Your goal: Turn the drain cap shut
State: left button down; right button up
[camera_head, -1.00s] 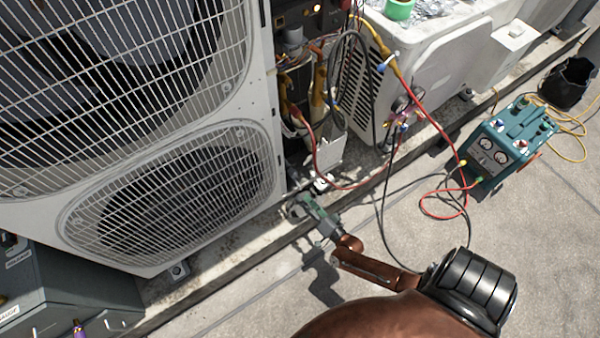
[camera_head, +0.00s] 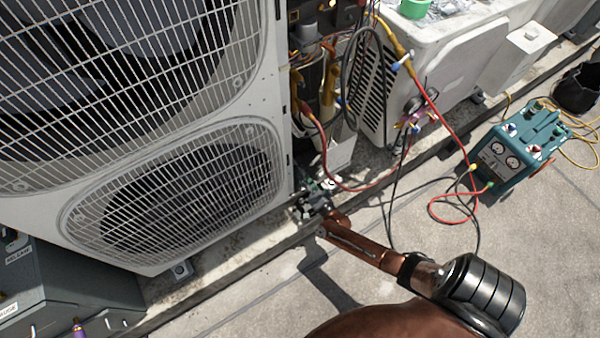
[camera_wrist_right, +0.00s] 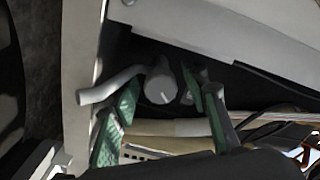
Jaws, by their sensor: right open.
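The drain cap (camera_wrist_right: 160,82) looks like a round grey knob with a pale mark on its face, in the middle of the right wrist view. A pale bent pipe (camera_wrist_right: 110,86) is to its left. My right gripper (camera_wrist_right: 162,104) is open, its green-padded fingers on either side of the cap in the picture. I cannot tell whether they touch it. In the head view my right gripper (camera_head: 315,192) is low at the right corner of the large condenser (camera_head: 262,105); the cap cannot be made out clearly there. My left gripper is not in view.
Red and dark hoses (camera_head: 347,187) hang close to the gripper. A smaller white unit (camera_head: 450,70) stands behind. A teal gauge machine (camera_head: 515,150) sits on the roof at right. A grey case (camera_head: 60,285) is at lower left. The roof in front is mostly clear.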

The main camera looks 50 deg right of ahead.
jog(key=shift+c, duration=0.3)
grip_shut()
